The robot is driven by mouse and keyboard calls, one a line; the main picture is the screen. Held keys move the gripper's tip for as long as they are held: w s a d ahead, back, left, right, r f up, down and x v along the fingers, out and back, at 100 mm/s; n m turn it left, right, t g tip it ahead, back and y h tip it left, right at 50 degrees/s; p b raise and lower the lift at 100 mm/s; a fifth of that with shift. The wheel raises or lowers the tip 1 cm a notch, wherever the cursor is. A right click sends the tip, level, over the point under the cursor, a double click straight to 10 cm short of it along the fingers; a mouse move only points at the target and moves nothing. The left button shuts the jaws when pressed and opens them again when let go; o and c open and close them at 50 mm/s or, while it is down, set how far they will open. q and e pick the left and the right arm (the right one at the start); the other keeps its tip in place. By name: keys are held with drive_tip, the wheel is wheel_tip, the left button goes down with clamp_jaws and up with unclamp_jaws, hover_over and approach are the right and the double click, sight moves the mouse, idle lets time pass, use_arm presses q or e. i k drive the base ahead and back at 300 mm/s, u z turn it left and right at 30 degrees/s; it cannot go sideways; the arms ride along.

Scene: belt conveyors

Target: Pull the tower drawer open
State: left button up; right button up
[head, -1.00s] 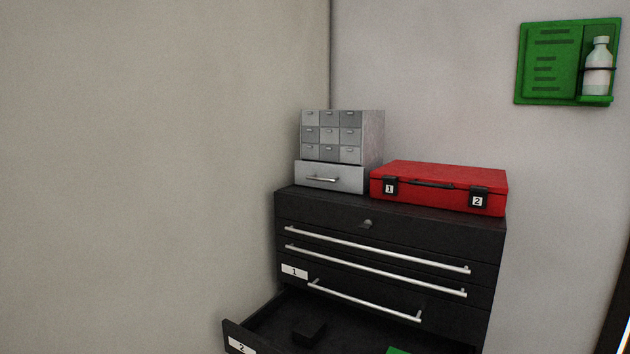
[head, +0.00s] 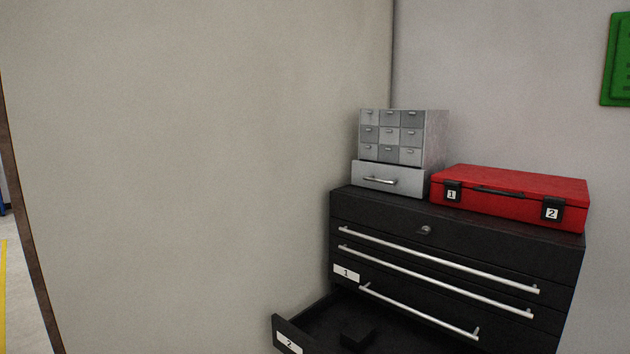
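A small grey drawer tower (head: 436,140) stands on top of the black cabinet (head: 460,212), against the wall corner. It has several small drawers above and one wide bottom drawer (head: 362,180) with a silver bar handle (head: 381,181). The wide drawer's front looks slightly forward of the small drawers above it; how far it is open I cannot tell. Neither of my grippers shows in the head view.
A red case (head: 515,187) sits right of the tower on the cabinet. A lower cabinet drawer marked 2 (head: 287,340) stands pulled out, with a dark block (head: 357,335) inside. A bare wall (head: 200,150) fills the left. A green wall holder (head: 618,60) is at upper right.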

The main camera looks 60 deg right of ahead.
sight(391, 178)
drive_tip(key=u, duration=0.05)
drive_tip(key=k, duration=0.85)
drive_tip(key=z, duration=1.65)
